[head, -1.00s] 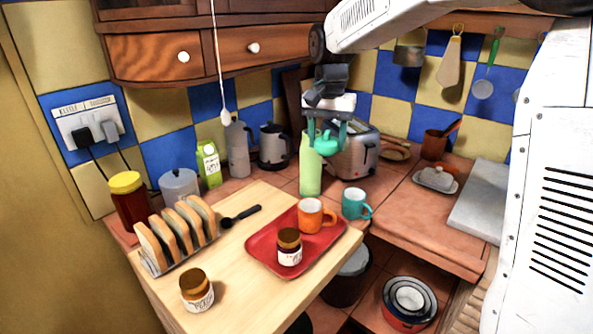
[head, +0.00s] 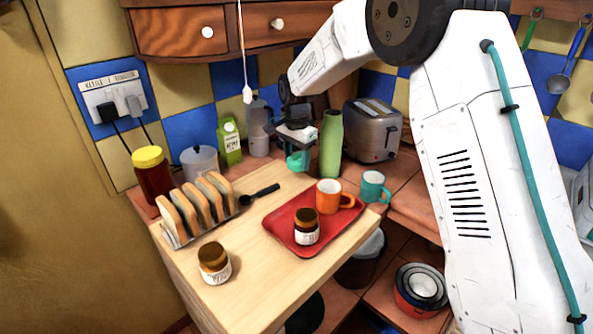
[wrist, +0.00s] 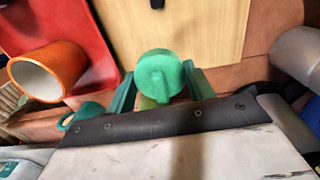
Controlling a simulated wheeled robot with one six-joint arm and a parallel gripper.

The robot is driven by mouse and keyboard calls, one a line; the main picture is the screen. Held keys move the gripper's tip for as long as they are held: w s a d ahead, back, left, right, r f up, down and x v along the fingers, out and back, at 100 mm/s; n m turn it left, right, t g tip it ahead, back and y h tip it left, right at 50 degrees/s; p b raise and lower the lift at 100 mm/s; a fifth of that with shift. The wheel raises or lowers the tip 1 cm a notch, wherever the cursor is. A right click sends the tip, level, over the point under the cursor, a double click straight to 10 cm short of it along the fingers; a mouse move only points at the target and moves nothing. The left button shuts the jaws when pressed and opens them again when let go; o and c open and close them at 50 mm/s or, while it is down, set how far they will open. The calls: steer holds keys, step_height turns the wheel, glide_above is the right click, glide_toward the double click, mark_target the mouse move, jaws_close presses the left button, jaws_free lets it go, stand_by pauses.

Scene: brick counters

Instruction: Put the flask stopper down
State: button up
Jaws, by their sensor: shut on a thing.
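My gripper (head: 296,163) is shut on the flask stopper (head: 294,158), a round teal-green cap. In the wrist view the stopper (wrist: 160,75) sits between my two green fingers. It appears beside the near edge of the wooden board there; I cannot tell its height or whether it touches anything. The light green flask (head: 331,150) stands upright and open just right of my gripper in the head view, near the toaster.
The wooden board (head: 262,290) bears a toast rack (head: 203,208), a black spoon (head: 262,195), a jar (head: 214,263) and a red tray (head: 285,232) with an orange mug (head: 328,197) and another jar (head: 306,226). A teal mug (head: 373,187) stands right of it.

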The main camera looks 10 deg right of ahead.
mark_target(297, 169)
steer(key=shift+f, duration=1.95)
steer(key=shift+f, duration=0.1)
steer(key=o, duration=0.9)
steer(key=shift+o, duration=0.2)
step_height(297, 169, up, 12)
steer(key=shift+r, duration=0.2)
